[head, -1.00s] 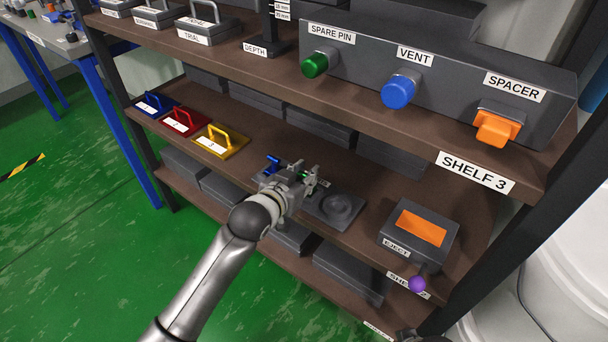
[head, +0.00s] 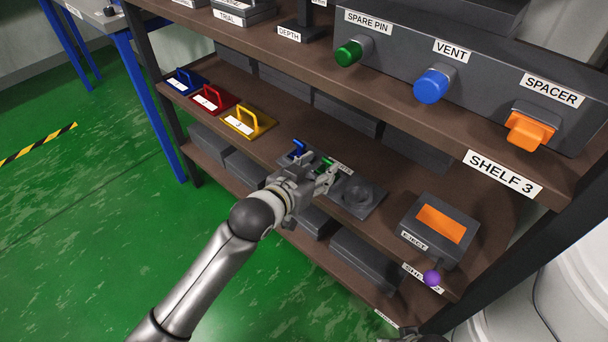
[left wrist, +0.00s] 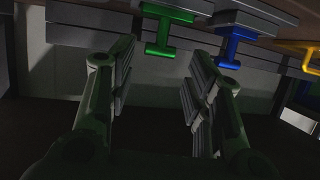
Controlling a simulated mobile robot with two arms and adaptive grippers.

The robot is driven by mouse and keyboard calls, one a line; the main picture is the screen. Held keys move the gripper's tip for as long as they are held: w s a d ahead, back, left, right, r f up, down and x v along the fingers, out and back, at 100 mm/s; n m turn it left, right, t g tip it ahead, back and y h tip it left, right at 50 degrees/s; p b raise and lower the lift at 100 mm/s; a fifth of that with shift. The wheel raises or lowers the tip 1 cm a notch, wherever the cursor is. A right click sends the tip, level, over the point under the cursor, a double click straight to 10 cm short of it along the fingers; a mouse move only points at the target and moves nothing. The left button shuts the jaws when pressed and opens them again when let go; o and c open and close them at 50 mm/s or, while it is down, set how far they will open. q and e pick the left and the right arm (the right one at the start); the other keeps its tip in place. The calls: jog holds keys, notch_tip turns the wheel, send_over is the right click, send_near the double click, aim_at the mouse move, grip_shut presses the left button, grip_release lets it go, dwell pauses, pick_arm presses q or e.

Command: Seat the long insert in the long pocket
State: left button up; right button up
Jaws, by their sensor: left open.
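My left gripper (head: 318,178) is open and empty over the middle shelf, close to a piece with a green handle (head: 327,164). A piece with a blue handle (head: 298,149) stands just left of the green one. In the left wrist view the open fingers (left wrist: 158,85) point toward the green T-shaped handle (left wrist: 165,32), which lies beyond them. The blue T-shaped handle (left wrist: 234,45) is to its right there. A dark plate with a round recess (head: 358,194) lies right of the gripper. The gripper partly hides this plate and its label. I cannot tell which piece or pocket is the long one.
Blue, red and yellow handled plates (head: 249,122) lie farther left on the same shelf.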

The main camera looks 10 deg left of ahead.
pick_arm(q)
jog(key=p+v, duration=0.1)
jog(key=v, duration=0.5)
pick_arm(e)
jog(key=f, duration=0.4)
jog(key=shift+s, duration=0.4)
pick_arm(q)
jog(key=s+a+f+n+g+y, duration=0.1)
jog(key=s+a+f, duration=0.15)
jog(key=f, duration=0.35)
jog(key=s+a+f+n+g+y, duration=0.1)
jog(key=a+f+g+y, duration=0.15)
jog(key=f, duration=0.45)
jog(key=s+a+f+g+y, duration=0.1)
jog(key=s+a+f+g, duration=0.2)
jog(key=s+f, duration=0.7)
jog(key=s+a+f+n+g+y, duration=0.1)
jog(key=s+a+f+g, duration=0.2)
jog(key=s+a+f, duration=0.4)
jog(key=s+f, duration=0.4)
jog(key=shift+f+y, duration=0.35)
jog(key=shift+f, duration=0.05)
pick_arm(e)
jog(key=shift+d, duration=0.1)
